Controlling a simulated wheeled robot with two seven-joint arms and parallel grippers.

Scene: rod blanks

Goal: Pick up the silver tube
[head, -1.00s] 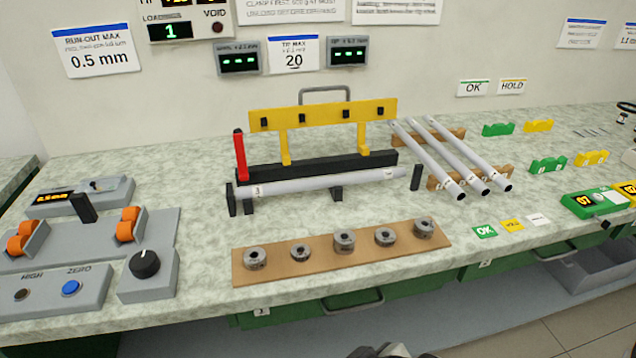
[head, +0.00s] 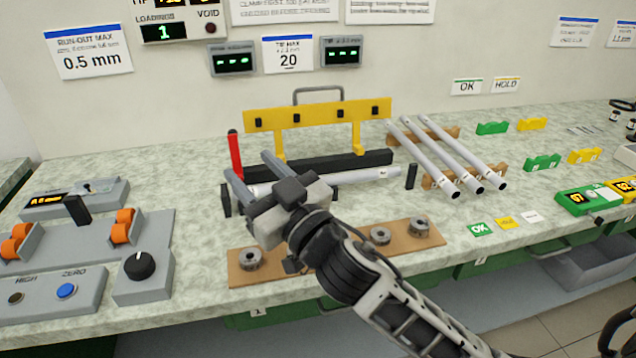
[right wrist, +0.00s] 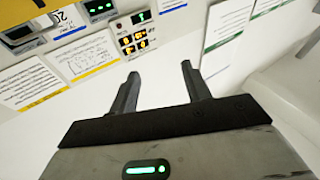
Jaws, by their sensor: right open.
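A silver tube (head: 362,178) lies level along the front of a black and yellow fixture (head: 326,167). Three more silver tubes (head: 430,160) lie side by side on wooden rests to its right. My right gripper (head: 248,162) is open and empty, in front of the fixture's left part in the head view; it hides part of the single tube's left half. I cannot tell its height above that tube. In the right wrist view its two fingers (right wrist: 160,70) stand apart with only the pale wall behind them. My left gripper is not in view.
A red upright handle (head: 235,153) stands at the fixture's left end. A wooden board (head: 400,243) with grey collars lies in front, partly under my right arm. A control panel with orange rollers (head: 125,225) is at the left. Green and yellow blocks (head: 543,162) sit at the right.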

